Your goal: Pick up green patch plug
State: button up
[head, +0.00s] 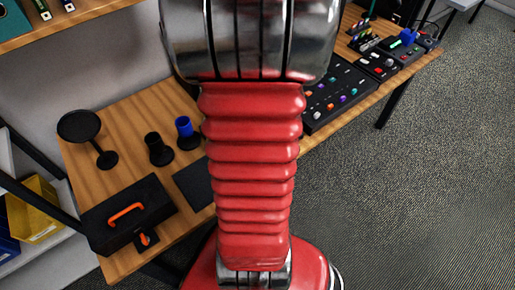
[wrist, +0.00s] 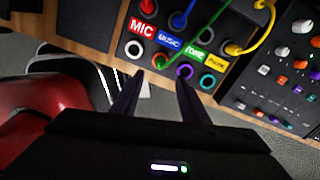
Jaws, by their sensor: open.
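In the wrist view, the green patch plug (wrist: 163,63) sits at the lower row of a dark patch panel (wrist: 122,65), below the MUSIC label. Its green cable (wrist: 200,33) runs up and right out of the picture. My gripper (wrist: 160,77) is open. Its two dark fingertips point at the panel, one on each side below the plug, with nothing visible between them. Whether the fingers touch the panel cannot be told. The head view does not show my gripper or the green plug clearly; my red arm fills its middle.
A blue plug (wrist: 178,20) and a yellow cable (wrist: 262,30) are close by on the panel. A mixer with knobs (wrist: 285,80) stands to its right. In the head view, a black toolbox (head: 110,228) and a round black stand (head: 80,126) occupy the wooden table (head: 120,115).

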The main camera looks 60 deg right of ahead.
jog(key=shift+f, duration=3.1)
jog(key=shift+f, duration=2.6)
jog(key=shift+c, duration=0.2)
grip_shut()
